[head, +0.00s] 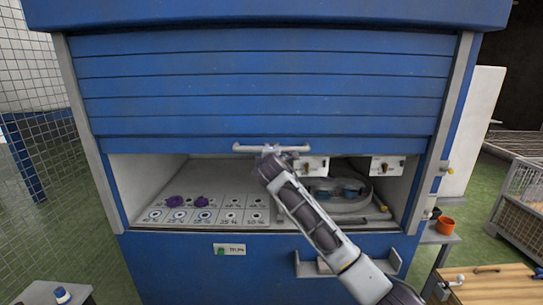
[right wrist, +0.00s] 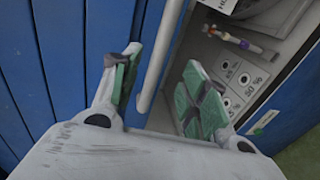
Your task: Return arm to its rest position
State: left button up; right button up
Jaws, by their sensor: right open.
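A blue cabinet has a slatted roller shutter (head: 260,90), partly raised, with an opening beneath it. A pale bar handle (head: 298,149) runs along the shutter's lower edge. My right arm comes in from the lower right, and its gripper (head: 268,156) is at this handle. In the right wrist view the right gripper (right wrist: 163,62) is open, its green-padded fingers apart. The handle bar (right wrist: 155,55) runs between the fingers; whether it touches a pad I cannot tell. My left arm and gripper are not in view.
Inside the opening are a panel with marked holes (head: 232,216), two purple pieces (head: 201,202) and a round turntable (head: 345,202). Small label cards (head: 311,166) hang above. An orange cup (head: 445,225) stands at right, near a wooden table (head: 495,287). A mesh fence (head: 40,120) is at left.

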jog(key=shift+f, duration=0.1)
